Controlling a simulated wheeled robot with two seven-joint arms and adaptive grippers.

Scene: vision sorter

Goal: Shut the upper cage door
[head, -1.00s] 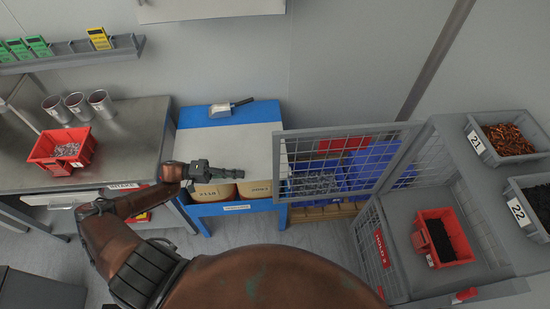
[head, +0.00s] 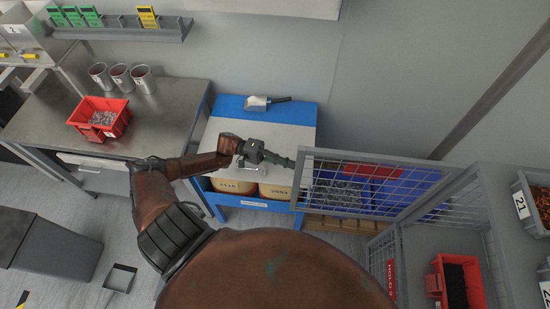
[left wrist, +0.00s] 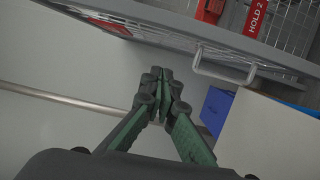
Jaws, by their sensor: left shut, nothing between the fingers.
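The upper cage door (head: 336,214) is a grey-framed wire mesh panel with a red label (head: 374,171). It stands open, swung out to the left from the grey cage (head: 430,245) at the right. My left gripper (head: 290,162) is shut and empty, with its tips close by the door's free left edge. I cannot tell whether they touch. In the left wrist view the shut fingers (left wrist: 168,88) point toward a grey mesh frame (left wrist: 180,28) with a pale handle (left wrist: 225,68). My right gripper is not in view.
A red bin (head: 440,268) with dark contents sits inside the cage. Behind the door are blue bins (head: 405,193). A blue table (head: 225,127) with a scoop (head: 262,102) stands beyond my left gripper. A steel bench (head: 165,110) is at the left.

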